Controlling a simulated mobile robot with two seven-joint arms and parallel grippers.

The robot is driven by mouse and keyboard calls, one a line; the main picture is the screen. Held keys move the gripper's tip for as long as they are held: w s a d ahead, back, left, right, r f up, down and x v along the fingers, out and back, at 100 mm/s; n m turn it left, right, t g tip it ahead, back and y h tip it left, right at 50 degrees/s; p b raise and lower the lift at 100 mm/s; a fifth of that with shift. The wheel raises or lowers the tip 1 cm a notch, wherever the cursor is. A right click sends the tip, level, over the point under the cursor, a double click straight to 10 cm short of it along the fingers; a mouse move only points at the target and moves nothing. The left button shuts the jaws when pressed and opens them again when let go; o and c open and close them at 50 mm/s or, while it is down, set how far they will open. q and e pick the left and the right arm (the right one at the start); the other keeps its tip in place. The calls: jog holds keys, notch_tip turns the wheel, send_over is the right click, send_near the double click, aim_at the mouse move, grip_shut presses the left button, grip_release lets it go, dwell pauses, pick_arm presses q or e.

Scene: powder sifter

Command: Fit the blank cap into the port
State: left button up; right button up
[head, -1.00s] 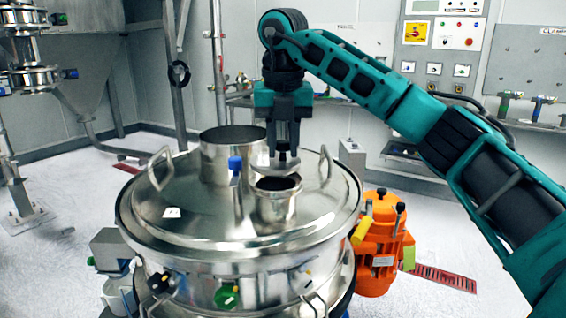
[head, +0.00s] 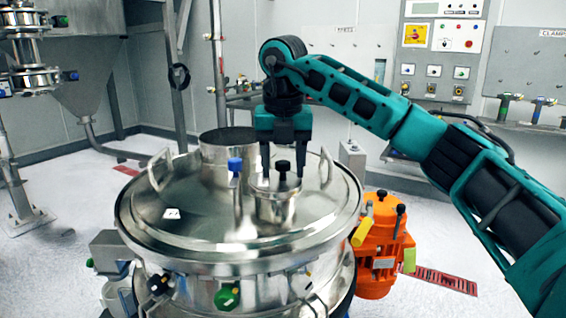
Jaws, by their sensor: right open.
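The blank cap (head: 283,168), a metal disc with a black knob on top, sits at the mouth of the small port (head: 277,210) on the sifter lid. The port is a short steel cylinder, and its dark opening is covered. I cannot tell how deep the cap sits. My right gripper (head: 283,175) points straight down over the port. Its two dark fingers are spread on either side of the knob, with gaps to it. My left gripper is not in view.
A blue-topped post (head: 235,164) stands just left of the port. A wider open steel cylinder (head: 216,155) rises behind it. Lid handles (head: 326,168) stand at both sides. An orange motor (head: 378,250) is at the sifter's right.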

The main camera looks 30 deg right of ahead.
aim_at(283, 183)
jog(key=shift+r, duration=0.2)
notch_tip(283, 183, up, 12)
jog(key=s+p, duration=0.1)
jog(key=shift+s+a+f, duration=0.15)
jog(key=shift+s+a, duration=0.15)
jog(key=shift+a, duration=0.1)
jog(key=shift+s, duration=0.1)
dwell(0.3)
